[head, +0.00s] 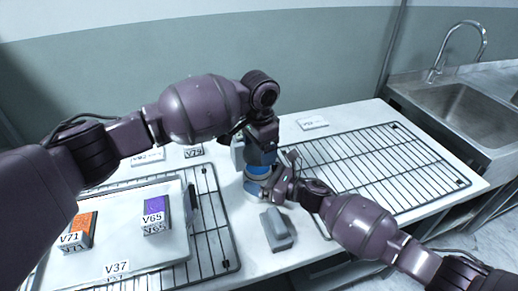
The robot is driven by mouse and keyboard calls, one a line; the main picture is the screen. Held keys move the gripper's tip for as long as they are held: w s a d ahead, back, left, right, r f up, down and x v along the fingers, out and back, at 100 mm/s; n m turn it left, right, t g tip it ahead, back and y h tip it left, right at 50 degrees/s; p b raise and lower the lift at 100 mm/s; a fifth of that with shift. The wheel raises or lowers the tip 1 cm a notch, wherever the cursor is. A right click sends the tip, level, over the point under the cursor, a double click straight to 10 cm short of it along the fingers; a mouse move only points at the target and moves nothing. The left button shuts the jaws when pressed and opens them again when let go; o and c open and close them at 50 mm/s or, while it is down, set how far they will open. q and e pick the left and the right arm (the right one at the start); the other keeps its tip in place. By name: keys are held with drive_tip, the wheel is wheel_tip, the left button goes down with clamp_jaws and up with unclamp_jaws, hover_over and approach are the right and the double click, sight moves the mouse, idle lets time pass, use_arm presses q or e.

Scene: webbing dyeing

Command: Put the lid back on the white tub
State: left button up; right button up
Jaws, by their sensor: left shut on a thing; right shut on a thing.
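The white tub (250,194) stands on the white table at the centre, largely hidden by my grippers. A blue round lid (257,170) is right above the tub, under my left gripper (260,158), which points down and is shut on it. A second blue band shows lower, at the tub's upper part. I cannot tell whether the lid touches the rim. My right gripper (272,186) comes in from the right, low beside the tub, and is shut on the tub's side. Its fingertips are partly hidden.
A grey block-like object (276,230) stands in front of the tub. A white tray (180,247) with an orange-topped V71 box (77,231) and a purple-topped V65 box (156,216) is at left. An empty wire rack (370,162) lies at right, before the sink (470,108).

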use_arm(q)
drive_tip(key=shift+f, duration=0.9)
drive_tip(key=shift+f, duration=0.1)
drive_tip(key=shift+f, duration=0.8)
drive_tip(key=shift+f, duration=0.5)
